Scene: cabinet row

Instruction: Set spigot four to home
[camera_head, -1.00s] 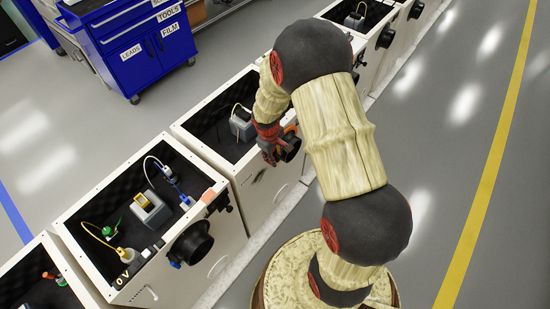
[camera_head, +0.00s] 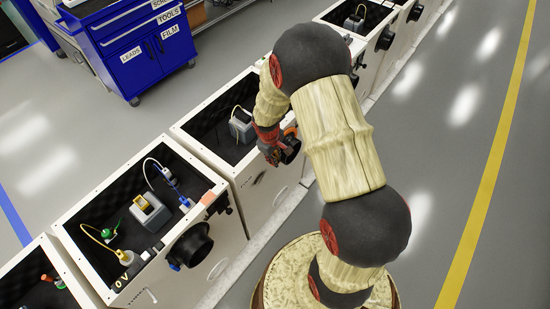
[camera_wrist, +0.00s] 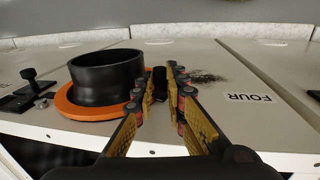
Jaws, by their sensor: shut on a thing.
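My gripper (camera_wrist: 163,74) is closed around a small black spigot (camera_wrist: 159,83) on the front panel marked FOUR (camera_wrist: 250,98). The spigot shows between the fingertips, but the fingers hide part of it, so its exact angle cannot be told. A wide black port with an orange ring (camera_wrist: 77,108) stands just left of the fingers in the wrist view. In the head view my gripper (camera_head: 268,146) is at the front of the middle cabinet (camera_head: 262,192), beside its black port (camera_head: 290,150). The spigot is hidden there.
A nearer open cabinet (camera_head: 222,248) holds a grey device and cables, with a black port on its front. More cabinets continue at both ends of the row. A black latch (camera_wrist: 35,82) sits left of the port. The blue tool cart (camera_head: 142,50) stands behind, and the right-hand floor is clear.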

